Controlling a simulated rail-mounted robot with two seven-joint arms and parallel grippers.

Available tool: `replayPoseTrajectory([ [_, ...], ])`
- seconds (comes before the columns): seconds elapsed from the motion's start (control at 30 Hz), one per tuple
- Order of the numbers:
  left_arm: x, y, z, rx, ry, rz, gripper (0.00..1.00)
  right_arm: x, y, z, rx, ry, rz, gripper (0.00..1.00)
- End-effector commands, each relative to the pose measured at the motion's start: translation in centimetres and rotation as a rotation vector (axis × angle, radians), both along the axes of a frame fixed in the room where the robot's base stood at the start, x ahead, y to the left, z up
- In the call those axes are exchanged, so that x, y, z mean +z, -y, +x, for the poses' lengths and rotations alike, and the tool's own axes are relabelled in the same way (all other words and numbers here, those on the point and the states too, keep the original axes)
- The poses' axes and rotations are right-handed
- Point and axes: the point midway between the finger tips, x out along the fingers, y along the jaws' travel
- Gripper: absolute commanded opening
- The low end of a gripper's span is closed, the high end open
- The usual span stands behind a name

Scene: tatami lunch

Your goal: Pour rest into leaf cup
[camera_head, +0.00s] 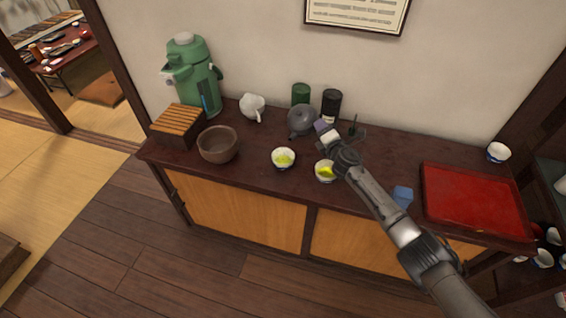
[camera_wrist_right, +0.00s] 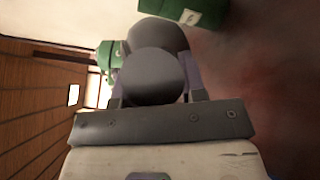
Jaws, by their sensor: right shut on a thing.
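A dark grey teapot (camera_head: 301,120) is at the back middle of the counter. My right gripper (camera_head: 321,128) is shut on it from its right side. In the right wrist view the grey body of the teapot (camera_wrist_right: 150,78) fills the space between the fingers. A small white cup (camera_head: 283,165) with yellow-green content stands in front of the teapot. A second white cup (camera_head: 322,177), also showing yellow-green, is partly hidden by my right arm. The pattern on either cup is too small to tell which is the leaf cup. My left gripper is out of view.
A white pitcher (camera_head: 252,106), brown bowl (camera_head: 218,146), slatted box (camera_head: 177,121) and green dispenser (camera_head: 193,78) stand left. Green (camera_head: 300,93) and black (camera_head: 331,103) canisters are behind the teapot. A blue block (camera_head: 403,196), red tray (camera_head: 470,200) and another cup (camera_head: 498,153) are right.

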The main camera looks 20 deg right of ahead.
Motion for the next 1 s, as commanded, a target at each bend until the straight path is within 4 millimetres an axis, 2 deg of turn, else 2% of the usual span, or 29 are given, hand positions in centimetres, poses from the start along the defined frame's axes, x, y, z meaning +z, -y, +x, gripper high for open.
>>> replayPoseTrajectory([
  [0.03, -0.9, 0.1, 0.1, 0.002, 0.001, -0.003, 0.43, -0.1, -0.2, -0.3, 0.001, 0.017, -0.017, 0.00],
  [0.3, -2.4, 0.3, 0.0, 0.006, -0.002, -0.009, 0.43, 0.6, -1.1, -0.8, 0.001, 0.070, -0.083, 0.00],
  [1.0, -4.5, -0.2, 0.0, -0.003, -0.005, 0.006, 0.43, 1.3, -1.7, -1.5, 0.001, 0.129, -0.157, 0.00],
])
